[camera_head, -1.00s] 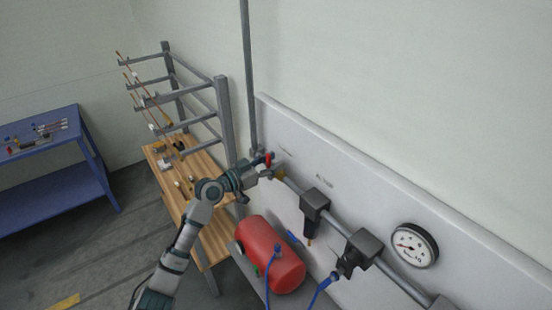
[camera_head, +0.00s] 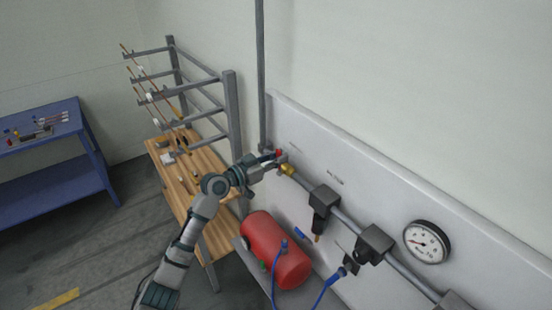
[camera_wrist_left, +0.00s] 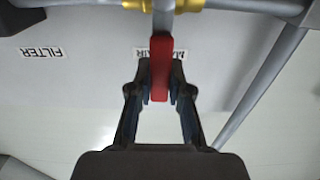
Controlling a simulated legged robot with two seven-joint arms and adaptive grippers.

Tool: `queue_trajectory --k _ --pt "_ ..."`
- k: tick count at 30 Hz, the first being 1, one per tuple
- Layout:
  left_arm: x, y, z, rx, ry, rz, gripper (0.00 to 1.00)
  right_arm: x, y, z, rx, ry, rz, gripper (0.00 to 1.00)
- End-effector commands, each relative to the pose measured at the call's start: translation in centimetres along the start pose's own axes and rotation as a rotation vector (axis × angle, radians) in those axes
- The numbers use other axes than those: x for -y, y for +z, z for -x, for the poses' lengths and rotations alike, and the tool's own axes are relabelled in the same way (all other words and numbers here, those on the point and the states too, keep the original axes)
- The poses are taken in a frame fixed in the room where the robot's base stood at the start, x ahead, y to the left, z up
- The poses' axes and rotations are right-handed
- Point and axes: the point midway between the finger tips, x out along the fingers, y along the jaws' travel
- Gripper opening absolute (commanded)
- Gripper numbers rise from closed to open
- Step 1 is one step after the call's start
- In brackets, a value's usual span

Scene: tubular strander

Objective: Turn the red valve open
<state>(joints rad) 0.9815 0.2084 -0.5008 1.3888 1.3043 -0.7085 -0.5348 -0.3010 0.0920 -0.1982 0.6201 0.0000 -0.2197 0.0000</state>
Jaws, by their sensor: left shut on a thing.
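The red valve handle (camera_wrist_left: 161,66) stands between the two fingers of my left gripper (camera_wrist_left: 160,92) in the left wrist view. The fingers are shut on it. In the head view a small bit of the red valve (camera_head: 278,152) shows at the tip of my left gripper (camera_head: 276,161); the gripper hides most of it. The valve sits on the grey pipe near a brass fitting (camera_head: 287,169), which also shows in the left wrist view (camera_wrist_left: 140,4). My right gripper is not in view.
A red tank (camera_head: 274,250) with blue hoses stands below the pipe. A pressure gauge (camera_head: 426,242) is on the grey panel to the right. A wooden bench (camera_head: 217,240) with a metal rack (camera_head: 232,115) is at the left; a blue table (camera_head: 50,195) stands further left.

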Motion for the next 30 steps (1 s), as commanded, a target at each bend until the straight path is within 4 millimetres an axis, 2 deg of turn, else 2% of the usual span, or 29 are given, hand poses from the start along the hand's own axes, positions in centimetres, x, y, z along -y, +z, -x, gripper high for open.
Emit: queue_trajectory --k 10,18,30 --pt "-1.0 1.0 0.0 0.006 -0.003 -0.17 0.0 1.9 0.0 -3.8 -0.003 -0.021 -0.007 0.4" --pt "-2.2 1.3 0.1 0.007 -0.003 -0.374 0.0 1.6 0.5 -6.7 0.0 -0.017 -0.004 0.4" --pt "-3.3 1.8 0.1 0.011 -0.003 -0.574 0.0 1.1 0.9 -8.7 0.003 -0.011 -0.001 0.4"
